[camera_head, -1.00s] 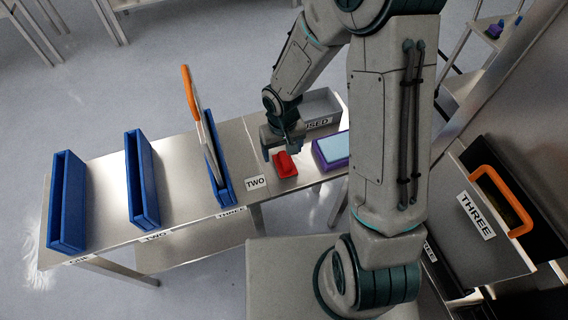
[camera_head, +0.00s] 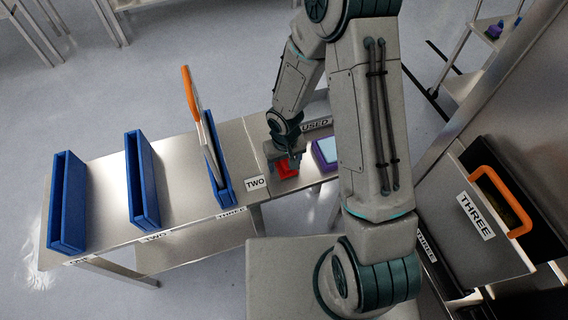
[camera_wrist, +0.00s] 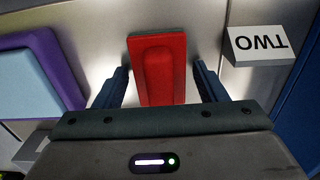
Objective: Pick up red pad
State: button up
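The red pad (camera_head: 285,168) lies on the metal table beside the TWO label. In the wrist view the red pad (camera_wrist: 158,68) sits between the two dark blue fingers of my gripper (camera_wrist: 162,84), with a visible gap on each side. My gripper (camera_head: 284,160) is open and stands right over the pad in the head view, hiding part of it. I cannot tell how far the fingertips are above the table.
A grey bin labelled USED (camera_head: 316,124) is behind. The TWO sign (camera_head: 255,183) is close on the left.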

jog(key=c, duration=0.7)
jog(key=shift+r, duration=0.15)
jog(key=shift+r, duration=0.45)
jog(key=r, duration=0.1)
jog(key=d+r, duration=0.1)
jog(key=r, duration=0.1)
jog(key=shift+s+r, duration=0.15)
jog(key=shift+r, duration=0.15)
jog(key=s+d+r+p, duration=0.1)
jog(key=s+d+r, duration=0.3)
jog(key=d, duration=0.5)
notch_tip(320, 180, up, 2)
jog(key=shift+d+r, duration=0.15)
jog(key=shift+d, duration=0.25)
jog(key=shift+s, duration=0.1)
jog(key=o, duration=0.4)
jog(key=c, duration=0.7)
